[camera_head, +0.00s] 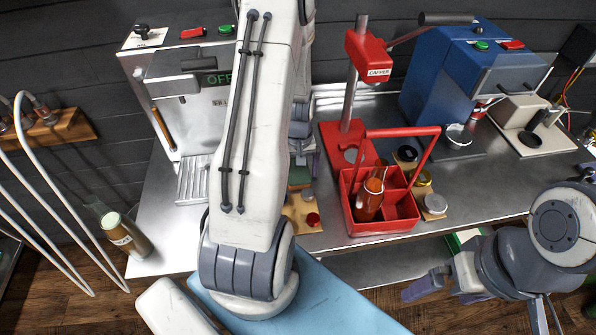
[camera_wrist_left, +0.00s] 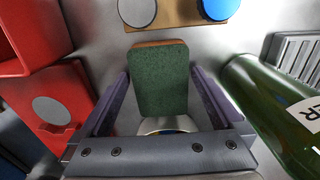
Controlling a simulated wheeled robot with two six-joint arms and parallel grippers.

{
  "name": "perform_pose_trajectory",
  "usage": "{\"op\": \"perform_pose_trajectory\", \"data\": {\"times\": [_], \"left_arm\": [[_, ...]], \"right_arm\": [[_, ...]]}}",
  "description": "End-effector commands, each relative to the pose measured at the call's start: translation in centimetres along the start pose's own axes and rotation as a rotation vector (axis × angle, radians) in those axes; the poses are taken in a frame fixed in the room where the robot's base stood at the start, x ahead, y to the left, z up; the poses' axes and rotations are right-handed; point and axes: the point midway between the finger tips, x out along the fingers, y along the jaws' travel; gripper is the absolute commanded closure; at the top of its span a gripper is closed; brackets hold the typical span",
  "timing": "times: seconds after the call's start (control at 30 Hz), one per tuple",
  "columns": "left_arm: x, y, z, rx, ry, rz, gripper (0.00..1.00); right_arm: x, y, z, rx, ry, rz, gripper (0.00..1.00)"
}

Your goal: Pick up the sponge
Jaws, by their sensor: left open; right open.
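The sponge (camera_wrist_left: 160,82) has a dark green face and a thin orange-brown edge. In the left wrist view it lies between the two open fingers of my left gripper (camera_wrist_left: 160,95), with a gap on each side. In the head view only a small green part of the sponge (camera_head: 299,176) shows beside my left arm, which hides most of that gripper. My right gripper (camera_head: 438,292) is open and empty at the lower right, off the table's front edge.
A green bottle (camera_wrist_left: 275,105) lies close to the left gripper's right finger in the wrist view. The red capper (camera_wrist_left: 52,118) is on the other side. A wooden board (camera_wrist_left: 178,18) with caps lies beyond the sponge. A red carrier (camera_head: 386,225) holds a brown bottle (camera_head: 369,200).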

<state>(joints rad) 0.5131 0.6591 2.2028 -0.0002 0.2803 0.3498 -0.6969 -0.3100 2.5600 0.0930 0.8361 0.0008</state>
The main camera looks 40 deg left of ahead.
Motion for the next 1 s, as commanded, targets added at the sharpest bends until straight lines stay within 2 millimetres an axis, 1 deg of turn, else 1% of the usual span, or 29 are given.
{"op": "perform_pose_trajectory", "data": {"times": [0.1,0.27,0.3,0.37,0.4,0.5,0.8,0.87,1.0], "left_arm": [[0.4,0.0,0.0,-0.001,0.0,0.0,0.0],[0.4,-0.1,0.0,-0.001,0.001,0.0,0.0],[0.4,-0.1,0.0,-0.001,0.001,0.0,0.08],[0.4,-0.1,0.0,-0.001,0.001,0.0,0.31],[0.4,-0.1,0.0,-0.001,0.001,0.0,0.46],[0.4,-0.1,0.0,-0.001,0.001,0.0,0.8],[0.1,0.0,-0.1,-0.001,0.002,0.001,0.8],[-0.3,0.0,-0.1,-0.001,0.004,0.001,0.8],[-1.8,0.0,-0.1,-0.001,0.005,0.002,0.8]], "right_arm": [[-0.1,0.0,0.0,0.0,0.0,0.0,0.0],[0.0,0.0,0.0,0.0,0.0,0.0,0.0],[0.0,0.0,0.0,0.0,0.0,0.0,0.0],[0.0,0.0,0.0,0.0,0.0,0.0,0.0],[0.0,0.0,0.0,0.0,0.0,0.0,0.0],[0.0,0.0,0.0,0.0,0.0,0.0,0.0],[0.0,0.0,0.0,0.0,0.0,0.0,0.0],[0.1,0.0,0.0,0.0,0.0,0.0,0.0],[0.4,0.0,0.0,0.0,0.0,0.0,0.0]]}}
